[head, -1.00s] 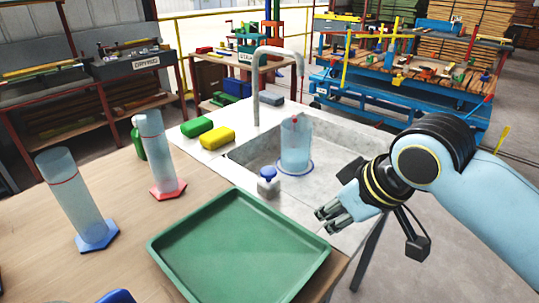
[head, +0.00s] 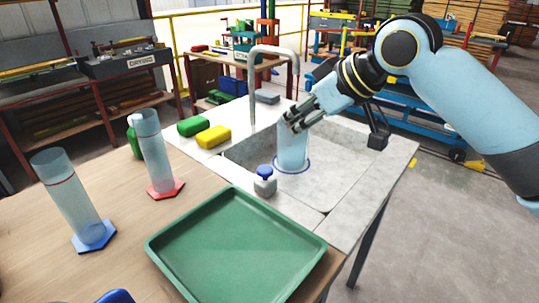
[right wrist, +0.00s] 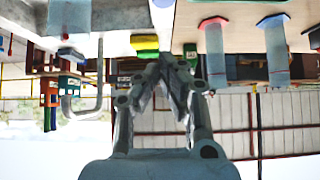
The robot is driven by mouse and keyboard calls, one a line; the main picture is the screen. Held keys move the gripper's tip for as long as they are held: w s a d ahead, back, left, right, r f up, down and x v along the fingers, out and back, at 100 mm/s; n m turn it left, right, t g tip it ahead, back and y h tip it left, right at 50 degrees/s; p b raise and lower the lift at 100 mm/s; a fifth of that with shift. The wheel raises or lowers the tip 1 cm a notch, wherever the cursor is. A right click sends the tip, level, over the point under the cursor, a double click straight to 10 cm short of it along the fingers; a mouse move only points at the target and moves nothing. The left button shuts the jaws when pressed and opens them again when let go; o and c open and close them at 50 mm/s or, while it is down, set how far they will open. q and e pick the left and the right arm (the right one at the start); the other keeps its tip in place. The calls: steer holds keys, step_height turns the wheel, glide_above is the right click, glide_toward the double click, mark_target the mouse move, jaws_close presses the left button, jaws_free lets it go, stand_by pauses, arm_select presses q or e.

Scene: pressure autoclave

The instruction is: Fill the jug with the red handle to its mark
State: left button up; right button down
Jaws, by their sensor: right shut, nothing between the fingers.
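A clear bluish jug (head: 292,153) with a blue ring at its base stands upright in the grey sink (head: 340,160). My right gripper covers its top, so no red handle shows now. My right gripper (head: 291,121) is shut and empty, its fingertips at the jug's upper part in the picture; I cannot tell whether they touch it. The fingers also show in the right wrist view (right wrist: 165,75). The curved grey tap (head: 253,75) rises behind the jug. A blue-topped knob (head: 264,175) sits at the sink's front edge. My left gripper is out of view.
Two tall clear cylinders stand on the wooden table, one on a red base (head: 155,150) and one on a blue base (head: 72,197). A green tray (head: 240,193) lies at the front.

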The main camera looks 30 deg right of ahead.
glide_above(269, 169)
steer(key=f, duration=0.6)
steer(key=shift+s+d, duration=0.15)
steer(key=shift+s, duration=0.1)
steer(key=f, duration=0.3)
steer(key=shift+w+f, duration=0.25)
steer(key=shift+w, duration=0.05)
steer(key=shift+f, duration=0.55)
step_height(269, 169, down, 2)
steer(key=shift+s+f, duration=0.1)
steer(key=shift+f, duration=0.05)
steer(key=shift+s+f, duration=0.1)
steer(key=shift+f, duration=0.2)
steer(key=shift+r, duration=0.15)
stand_by(1.0)
